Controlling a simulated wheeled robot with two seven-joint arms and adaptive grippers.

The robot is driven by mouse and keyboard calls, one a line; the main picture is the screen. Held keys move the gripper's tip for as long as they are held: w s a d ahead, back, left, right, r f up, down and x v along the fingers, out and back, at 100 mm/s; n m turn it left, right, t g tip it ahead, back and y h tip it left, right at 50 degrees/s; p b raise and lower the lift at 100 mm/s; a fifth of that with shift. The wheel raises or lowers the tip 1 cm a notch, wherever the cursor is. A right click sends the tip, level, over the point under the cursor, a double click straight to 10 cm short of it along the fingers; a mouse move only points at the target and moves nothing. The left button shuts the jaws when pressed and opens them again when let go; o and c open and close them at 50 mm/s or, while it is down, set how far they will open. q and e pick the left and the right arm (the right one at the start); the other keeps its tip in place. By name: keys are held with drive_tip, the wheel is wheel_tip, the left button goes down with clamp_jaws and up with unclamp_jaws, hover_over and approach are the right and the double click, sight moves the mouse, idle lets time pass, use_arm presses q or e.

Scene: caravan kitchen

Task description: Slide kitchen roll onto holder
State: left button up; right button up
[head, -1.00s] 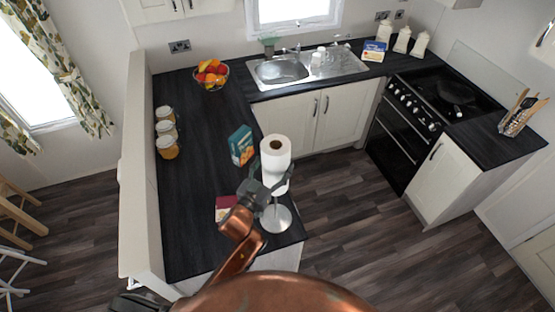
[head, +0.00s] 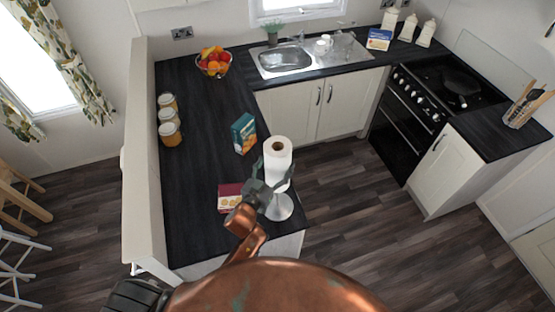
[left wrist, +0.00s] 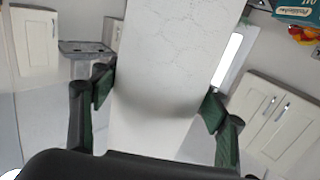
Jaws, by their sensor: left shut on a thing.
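The white kitchen roll (head: 277,162) is upright in the head view, above the near end of the dark worktop. My left gripper (head: 275,175) is shut on it, with one finger on each side. In the left wrist view the roll (left wrist: 165,60) fills the middle between the green finger pads of my left gripper (left wrist: 158,98). The holder's round pale base (head: 281,208) stands on the worktop just below the roll. The holder's rod is mostly hidden behind roll and gripper; I cannot tell whether it is inside the roll. My right gripper is not in view.
Several jars (head: 169,120) line the left edge, and a fruit bowl (head: 213,62) is further back. The worktop's right edge (head: 268,128) drops to the floor close by.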

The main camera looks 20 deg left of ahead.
use_arm(q)
drive_tip(key=shift+f, duration=0.65)
drive_tip(key=shift+f+b, duration=0.8)
drive_tip(key=shift+f, duration=0.35)
wheel_tip(320, 180, down, 3)
drive_tip(key=b, duration=0.3)
drive_tip(key=shift+f, duration=0.2)
wheel_tip(320, 180, down, 4)
drive_tip(key=b, duration=0.4)
drive_tip(key=shift+f+b, duration=0.2)
drive_tip(key=shift+b, duration=0.2)
wheel_tip(320, 180, down, 7)
drive_tip(key=b, duration=0.5)
drive_tip(key=shift+f, duration=0.15)
